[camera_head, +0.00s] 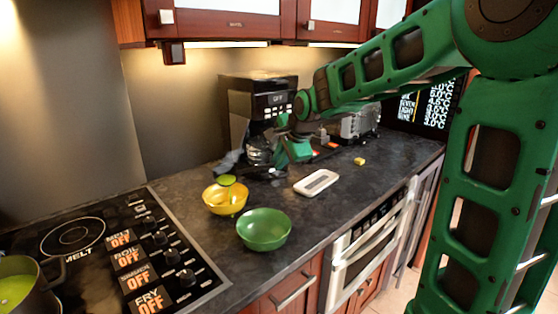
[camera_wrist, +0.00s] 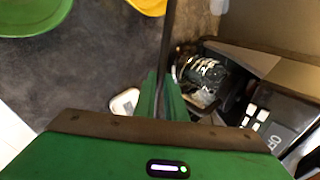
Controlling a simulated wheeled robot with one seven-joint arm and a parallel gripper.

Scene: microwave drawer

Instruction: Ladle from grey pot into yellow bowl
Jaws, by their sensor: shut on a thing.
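The grey pot (camera_head: 45,298) stands at the lower left, partly cut off, with green contents (camera_head: 15,288). The yellow bowl (camera_head: 212,206) is on the counter, with its edge also in the wrist view (camera_wrist: 148,5). The ladle's green-looking head (camera_head: 226,180) shows over the bowl, tilted, with a green streak below it inside the bowl. My gripper (camera_wrist: 163,95) is shut on the ladle's dark handle (camera_wrist: 171,35), which runs up out of the wrist view. In the head view, my gripper is right of the bowl, in front of the coffee maker; its fingertips are hard to make out.
A green bowl (camera_head: 264,230) stands right of the yellow one. The coffee maker (camera_head: 268,100) with its glass carafe (camera_wrist: 203,75) is close to my gripper. A white flat object (camera_head: 316,182) lies on the counter. The stovetop (camera_head: 110,255) is at left; upper cabinets hang above.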

